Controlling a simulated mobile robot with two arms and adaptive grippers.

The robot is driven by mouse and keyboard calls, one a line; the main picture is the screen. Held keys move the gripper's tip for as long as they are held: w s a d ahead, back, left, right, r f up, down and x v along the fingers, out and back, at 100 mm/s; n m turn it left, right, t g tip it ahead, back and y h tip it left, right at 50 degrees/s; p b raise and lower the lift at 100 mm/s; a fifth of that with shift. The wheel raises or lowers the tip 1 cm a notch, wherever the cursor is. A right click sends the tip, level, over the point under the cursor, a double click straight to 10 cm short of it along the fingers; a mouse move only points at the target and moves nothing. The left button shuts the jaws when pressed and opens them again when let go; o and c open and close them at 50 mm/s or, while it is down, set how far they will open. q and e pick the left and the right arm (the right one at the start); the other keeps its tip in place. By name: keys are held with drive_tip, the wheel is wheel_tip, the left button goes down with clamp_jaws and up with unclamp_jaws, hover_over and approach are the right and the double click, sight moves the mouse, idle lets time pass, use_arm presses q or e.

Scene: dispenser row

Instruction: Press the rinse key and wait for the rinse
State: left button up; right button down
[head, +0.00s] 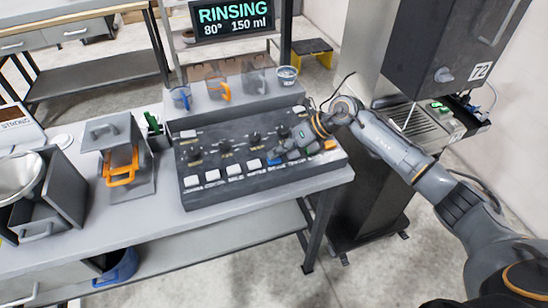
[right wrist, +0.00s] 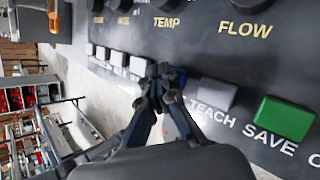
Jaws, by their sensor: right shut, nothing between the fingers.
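The dark control panel (head: 215,160) stands on the bench with a row of keys along its front edge. The display (head: 235,17) reads "RINSING 80° 150 ml". My right gripper (head: 279,157) is shut and empty, its tips down at the key row by a blue key (head: 274,161). In the right wrist view the shut fingertips (right wrist: 163,76) are at the row between white keys and the grey TEACH key (right wrist: 210,93). They cover the label there, so I cannot read it. The green SAVE key (right wrist: 281,119) lies farther right. My left gripper is not in view.
Knobs (head: 254,138) line the panel behind the keys. Cups, among them an orange-handled one (head: 220,91), stand on the shelf behind. A metal box with an orange handle (head: 121,170) stands left of the panel. A tall dark machine (head: 440,45) stands at right.

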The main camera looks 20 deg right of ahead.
sight(277, 159)
drive_tip(key=shift+r+p, duration=0.55)
drive_tip(key=shift+r, duration=0.3)
drive_tip(key=shift+r+p, duration=1.65)
drive_tip(key=shift+r, duration=0.9)
drive_tip(key=shift+f, duration=0.1)
